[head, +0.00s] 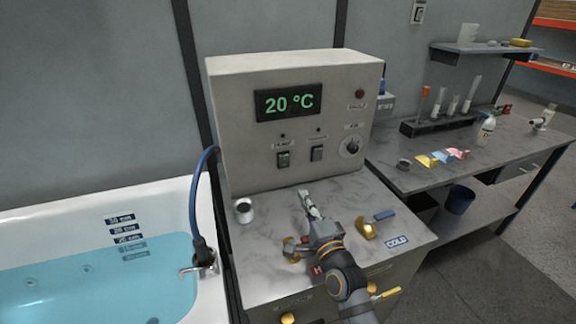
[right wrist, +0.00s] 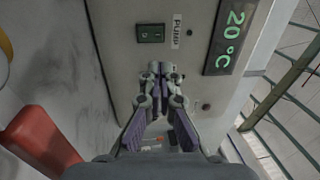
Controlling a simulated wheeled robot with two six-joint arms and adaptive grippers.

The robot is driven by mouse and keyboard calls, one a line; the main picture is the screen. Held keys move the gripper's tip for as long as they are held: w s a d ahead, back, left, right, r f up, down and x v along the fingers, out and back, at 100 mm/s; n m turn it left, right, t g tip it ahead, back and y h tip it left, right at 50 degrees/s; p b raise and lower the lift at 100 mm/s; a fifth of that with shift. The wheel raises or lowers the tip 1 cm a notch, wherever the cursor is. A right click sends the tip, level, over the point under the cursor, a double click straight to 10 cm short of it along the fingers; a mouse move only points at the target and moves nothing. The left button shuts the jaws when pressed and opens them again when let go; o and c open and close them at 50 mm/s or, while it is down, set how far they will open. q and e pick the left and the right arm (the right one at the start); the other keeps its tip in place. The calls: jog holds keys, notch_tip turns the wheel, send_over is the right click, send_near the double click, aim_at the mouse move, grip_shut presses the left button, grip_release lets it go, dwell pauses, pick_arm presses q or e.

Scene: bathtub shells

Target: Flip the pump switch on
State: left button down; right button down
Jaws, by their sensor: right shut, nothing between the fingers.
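The control box (head: 230,115) stands on the marble-topped cabinet, its display (head: 290,102) reading 20 °C. The pump switch (head: 283,160) is a small green rocker on its lower front, left of a grey switch (head: 317,153). In the right wrist view the pump switch (right wrist: 150,33) shows dark green beside its PUMP label (right wrist: 177,31). I cannot tell which way it is tipped. My right gripper (head: 307,194) is shut and empty, in front of the box and below the switches. In the right wrist view its fingertips (right wrist: 160,70) appear apart from the pump switch. My left gripper is out of view.
A white cup (head: 244,211), a brass lever with a blue handle (head: 368,230) and a red-marked brass fitting (head: 296,246) are on the countertop (head: 270,222) around my right arm. The water-filled bathtub (head: 165,205) and blue hose (head: 195,195) lie left; a side bench (head: 410,180) stands right.

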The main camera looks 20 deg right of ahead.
aim_at(285, 158)
jog(key=w+p, duration=0.1)
jog(key=w, duration=0.3)
jog(key=w+r, duration=0.1)
jog(key=w, duration=0.3)
jog(key=w+p, duration=0.1)
jog(key=w, duration=0.3)
jog(key=shift+w+a+r+p, duration=0.2)
jog(key=shift+r+p, duration=0.15)
jog(key=shift+r, duration=0.05)
jog(key=shift+w, duration=0.6)
jog(key=shift+r+p, duration=0.25)
jog(key=shift+p, duration=0.15)
jog(key=p, duration=0.2)
jog(key=r+p, duration=0.1)
jog(key=shift+w+g+p, duration=0.25)
jog(key=shift+g+p, duration=0.05)
jog(key=shift+p, duration=0.05)
jog(key=shift+f+b, duration=0.45)
jog(key=shift+f, duration=0.1)
